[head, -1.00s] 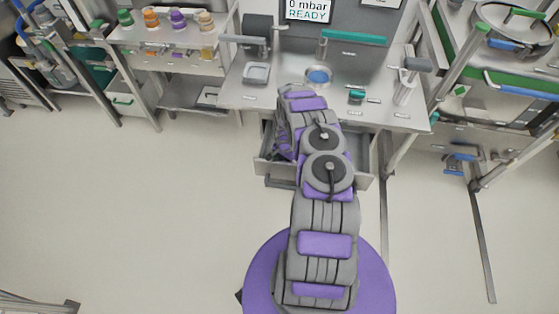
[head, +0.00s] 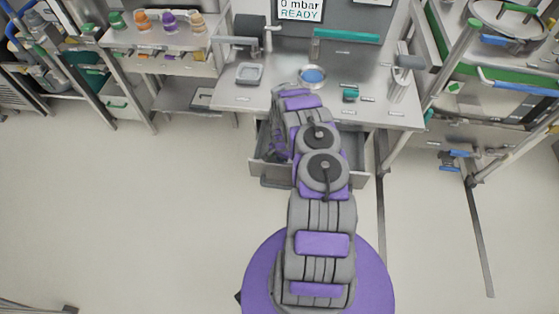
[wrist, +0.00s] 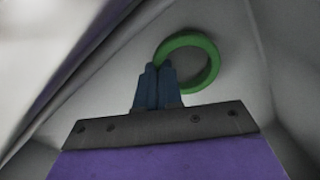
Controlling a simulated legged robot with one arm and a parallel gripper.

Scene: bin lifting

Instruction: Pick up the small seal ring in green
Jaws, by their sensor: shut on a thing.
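The green seal ring (wrist: 213,80) shows in the wrist view, just beyond and to the right of my fingertips. My gripper (wrist: 158,70) has its two blue fingers together, shut on the left side of the ring. The ring appears inside a grey, walled space, which looks like the open drawer (head: 345,160) below the workbench. I cannot tell whether the ring touches the drawer's floor. In the head view my arm hides the gripper and the ring.
The workbench top (head: 290,105) is above the drawer and carries a grey tray (head: 250,73), a blue round dish (head: 313,77) and a small green part (head: 350,94). The drawer walls stand close around my gripper. The floor in front is clear.

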